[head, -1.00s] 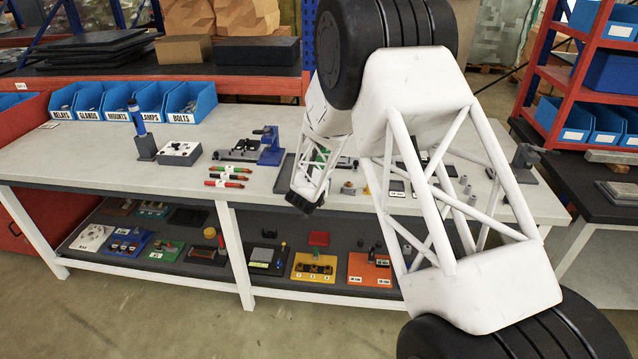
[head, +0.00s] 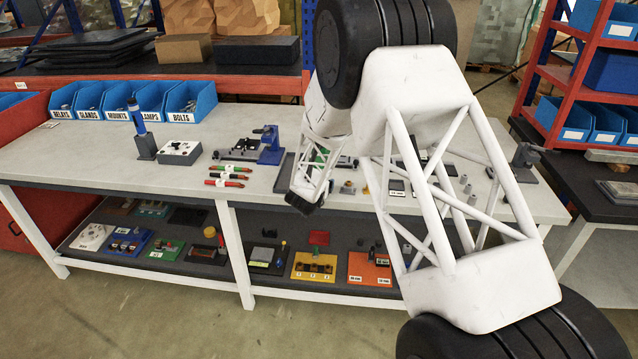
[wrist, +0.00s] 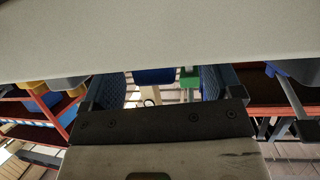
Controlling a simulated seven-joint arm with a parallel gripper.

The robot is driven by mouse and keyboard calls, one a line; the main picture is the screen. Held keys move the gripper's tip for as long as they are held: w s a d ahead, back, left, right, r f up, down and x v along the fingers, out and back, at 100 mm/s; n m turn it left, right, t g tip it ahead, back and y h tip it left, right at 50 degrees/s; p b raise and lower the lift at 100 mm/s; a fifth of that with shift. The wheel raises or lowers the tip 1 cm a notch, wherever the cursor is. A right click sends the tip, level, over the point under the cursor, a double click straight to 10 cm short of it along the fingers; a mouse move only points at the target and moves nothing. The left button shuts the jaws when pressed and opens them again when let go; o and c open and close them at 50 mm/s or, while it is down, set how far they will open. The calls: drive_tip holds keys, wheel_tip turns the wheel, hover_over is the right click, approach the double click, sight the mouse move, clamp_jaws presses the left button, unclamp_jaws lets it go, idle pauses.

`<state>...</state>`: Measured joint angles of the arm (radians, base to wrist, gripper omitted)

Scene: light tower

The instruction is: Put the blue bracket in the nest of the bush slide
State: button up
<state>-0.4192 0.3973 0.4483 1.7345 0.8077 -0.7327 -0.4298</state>
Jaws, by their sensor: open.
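My gripper (head: 303,202) hangs over the front edge of the bench, seen small and dark in the head view. In the wrist view its two blue-patterned fingers (wrist: 158,88) stand apart. A blue piece (wrist: 155,76) shows between them, with a green piece beside it; neither is seen to be gripped. I cannot tell whether this blue piece is the bracket. A dark fixture with a slide-like body (head: 237,148) and a blue upright block (head: 270,147) stand on the bench left of my gripper. I cannot tell for certain which fixture is the bush slide. My arm hides part of the bench.
Red and green marker-like pieces (head: 226,176) lie on the bench (head: 90,160). A grey box (head: 180,153) and a blue-topped post (head: 140,135) stand further left. Blue labelled bins (head: 190,102) line the back. Several coloured plates with parts lie on the lower shelf (head: 185,272).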

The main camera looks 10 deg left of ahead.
drive_tip(key=v, duration=0.7)
drive_tip(key=shift+s, duration=0.2)
idle(0.9)
drive_tip(key=s+d+r+n+g+y, duration=0.1)
drive_tip(key=s+d+r+g+y, duration=0.1)
drive_tip(key=s+d+r, duration=0.7)
drive_tip(key=s+d+r+n+g+y, duration=0.15)
drive_tip(key=s+d+r, duration=0.45)
drive_tip(key=r, duration=0.6)
drive_tip(key=s+d+r+g, duration=0.1)
drive_tip(key=s+d, duration=0.4)
drive_tip(key=s, duration=0.7)
drive_tip(key=s+d+r+g+h, duration=0.1)
drive_tip(key=s+d+g, duration=0.3)
drive_tip(key=s, duration=0.8)
drive_tip(key=s+d+r+m+g+h, duration=0.1)
drive_tip(key=s+d+r+g, duration=0.1)
drive_tip(key=s+d, duration=0.5)
drive_tip(key=s+r, duration=0.1)
drive_tip(key=s, duration=0.5)
drive_tip(key=shift+d, duration=0.1)
drive_tip(key=shift+c, duration=0.5)
